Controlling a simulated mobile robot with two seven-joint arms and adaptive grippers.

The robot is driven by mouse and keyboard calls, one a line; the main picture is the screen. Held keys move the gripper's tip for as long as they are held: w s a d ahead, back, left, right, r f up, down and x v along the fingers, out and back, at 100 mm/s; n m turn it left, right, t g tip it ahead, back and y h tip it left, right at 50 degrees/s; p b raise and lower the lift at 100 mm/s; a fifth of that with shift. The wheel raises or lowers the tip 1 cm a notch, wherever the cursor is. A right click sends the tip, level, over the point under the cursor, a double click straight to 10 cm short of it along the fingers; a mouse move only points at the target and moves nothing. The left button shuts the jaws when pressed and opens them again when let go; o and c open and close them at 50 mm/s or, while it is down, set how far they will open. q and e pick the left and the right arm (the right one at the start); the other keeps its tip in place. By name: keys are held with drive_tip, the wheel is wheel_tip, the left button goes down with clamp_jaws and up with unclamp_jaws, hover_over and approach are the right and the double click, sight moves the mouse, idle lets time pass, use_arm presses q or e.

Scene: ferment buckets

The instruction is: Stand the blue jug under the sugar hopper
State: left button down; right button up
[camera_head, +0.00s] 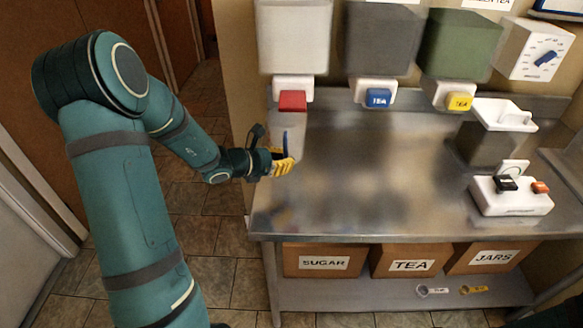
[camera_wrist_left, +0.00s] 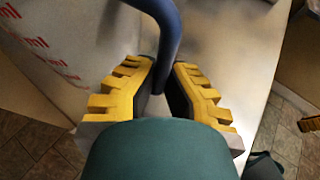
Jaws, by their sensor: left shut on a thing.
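The jug (camera_head: 287,122) has a pale, see-through body and a blue handle (camera_head: 285,142). It stands upright at the left end of the steel counter, below the red-button spout of the left white hopper (camera_head: 293,40). No name shows on that hopper, so I cannot tell that it holds sugar. My left gripper (camera_head: 283,163) is shut on the blue handle from the near side. In the left wrist view the handle (camera_wrist_left: 167,45) runs down between the yellow fingers (camera_wrist_left: 158,98), and red "ml" markings show on the jug body (camera_wrist_left: 40,45). Whether the jug's base touches the counter is hidden.
A grey hopper (camera_head: 380,40) with a blue button and a green hopper (camera_head: 460,45) with a yellow button hang further right. A white switch box (camera_head: 512,200) stands at the right. Labelled boxes are below.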

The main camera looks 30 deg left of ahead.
use_arm(q)
drive_tip(key=shift+w+d+f+b, duration=0.15)
drive_tip(key=shift+w+f, duration=0.2)
drive_tip(key=shift+f, duration=0.25)
drive_tip(key=shift+w+d+f+b, duration=0.2)
drive_tip(key=shift+w+f, duration=0.1)
drive_tip(key=shift+f, duration=0.25)
drive_tip(key=shift+w+d+f+b, duration=0.15)
drive_tip(key=shift+w+f, duration=0.2)
drive_tip(key=shift+f, duration=0.25)
drive_tip(key=shift+f, duration=0.2)
drive_tip(key=c, duration=1.1)
unclamp_jaws()
drive_tip(key=shift+c, duration=0.2)
drive_tip(key=shift+r, duration=0.1)
